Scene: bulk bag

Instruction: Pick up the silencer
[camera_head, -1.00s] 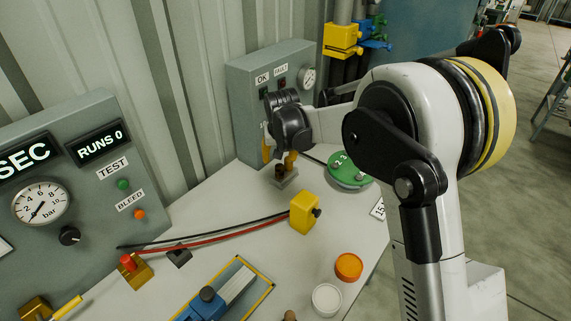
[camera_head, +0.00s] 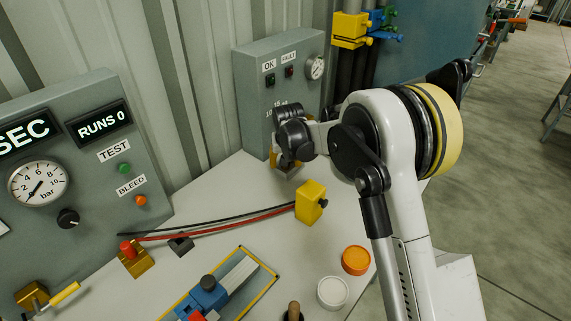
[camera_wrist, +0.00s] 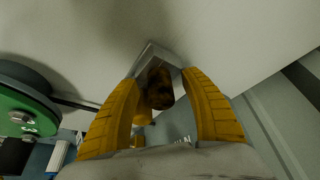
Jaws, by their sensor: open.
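What looks like the silencer, a brown, bronze-coloured cylinder (camera_wrist: 158,96), shows in the wrist view against a small grey block (camera_wrist: 158,55). My gripper (camera_wrist: 162,80) is open, with one yellow finger on each side of the cylinder. I cannot tell whether either finger touches it. In the head view my gripper (camera_head: 286,165) is low over the bench at the foot of the grey OK/FAULT box, and its dark body mostly hides the silencer and block.
A green round dial (camera_wrist: 28,112) lies left of my gripper in the wrist view. In the head view, a yellow block (camera_head: 310,202) with red and black hoses stands in front. Orange (camera_head: 355,260) and white (camera_head: 332,292) pots sit near the bench edge.

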